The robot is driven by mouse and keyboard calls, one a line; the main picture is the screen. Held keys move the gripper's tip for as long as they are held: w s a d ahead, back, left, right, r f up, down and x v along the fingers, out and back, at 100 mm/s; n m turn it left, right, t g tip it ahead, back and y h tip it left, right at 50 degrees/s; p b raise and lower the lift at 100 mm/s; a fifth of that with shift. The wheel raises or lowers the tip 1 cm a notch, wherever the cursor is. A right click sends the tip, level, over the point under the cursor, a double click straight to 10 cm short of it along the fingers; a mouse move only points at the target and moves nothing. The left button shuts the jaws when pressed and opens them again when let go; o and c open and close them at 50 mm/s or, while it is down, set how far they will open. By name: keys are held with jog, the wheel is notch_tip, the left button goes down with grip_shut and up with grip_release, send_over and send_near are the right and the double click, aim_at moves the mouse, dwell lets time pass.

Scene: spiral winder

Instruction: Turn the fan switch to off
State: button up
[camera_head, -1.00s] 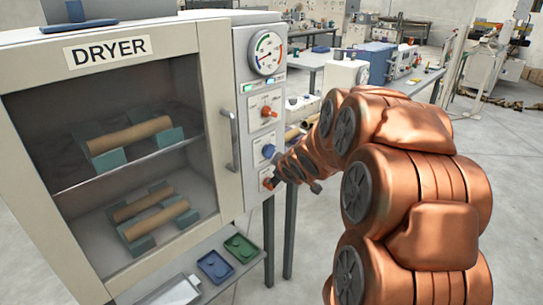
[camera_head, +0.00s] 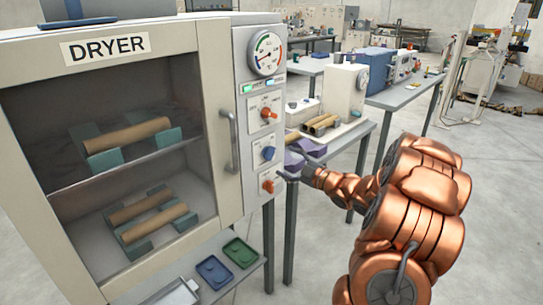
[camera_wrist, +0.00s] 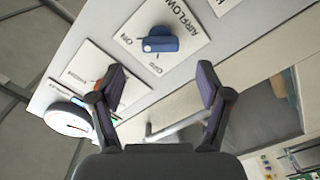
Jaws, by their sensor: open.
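The dryer's control panel has a column of three switches in the head view. The lowest is an orange switch (camera_head: 267,187) on a white plate, whose label is too small to read. Above it is a blue knob (camera_head: 268,153), labelled AIRFLOW in the wrist view (camera_wrist: 160,41). An orange switch (camera_head: 268,113) sits at the top. No FAN label can be read, so I cannot tell the fan switch or its setting for certain. My gripper (camera_head: 296,163) is open and empty, just right of the panel; in the wrist view its fingers (camera_wrist: 161,80) spread apart below the blue knob.
The dryer door handle (camera_head: 231,141) projects left of the panel. A round gauge (camera_head: 266,53) is above the switches. A side table (camera_head: 345,140) holding brown tubes (camera_head: 320,124) stands behind my gripper. Blue and green trays (camera_head: 240,252) lie below the dryer. Open floor lies right.

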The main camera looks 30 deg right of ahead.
aim_at(273, 155)
jog(key=shift+p+x, duration=0.75)
jog(key=shift+x, duration=2.95)
jog(key=c, duration=1.2)
jog(key=shift+o, duration=0.2)
jog(key=shift+f, duration=0.1)
